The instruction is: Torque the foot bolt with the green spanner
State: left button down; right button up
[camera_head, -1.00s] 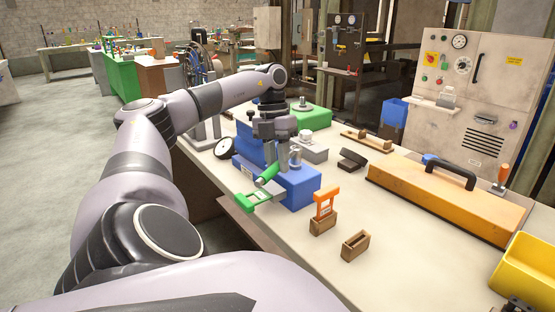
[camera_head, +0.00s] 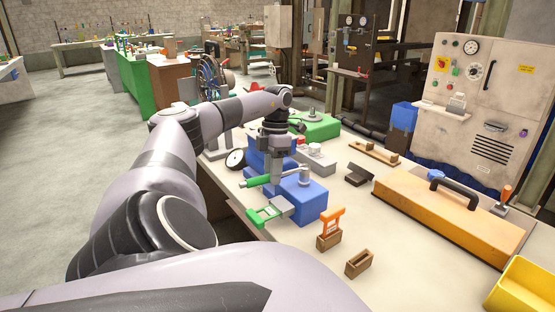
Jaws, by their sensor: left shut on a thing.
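The green spanner (camera_head: 257,182) has a green handle and a grey shaft that runs right to a head over the blue block. My left gripper (camera_head: 275,181) points down and is shut on the spanner. The blue block (camera_head: 309,203) stands on the bench. A grey upright piece (camera_head: 304,173) shows at the spanner's head end; the foot bolt itself is hidden or too small to tell apart there. My right gripper is not in view.
A green-framed piece (camera_head: 267,214) sticks out at the block's front left. An orange-handled tool (camera_head: 332,217) stands in a wooden holder (camera_head: 328,242), with an empty holder (camera_head: 359,263) to its right. An orange case (camera_head: 430,212) and yellow bin (camera_head: 524,290) lie right.

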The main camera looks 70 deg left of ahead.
pick_arm(q)
jog(key=shift+a+f, duration=0.1)
jog(key=shift+a, duration=0.1)
jog(key=shift+r+b, duration=0.3)
jog(key=shift+r, duration=0.15)
jog(key=shift+s+d+v, duration=0.1)
jog(key=shift+d+v, duration=0.05)
jog(key=shift+v, duration=0.7)
jog(key=shift+s+d+v, duration=0.15)
jog(key=shift+v, duration=0.65)
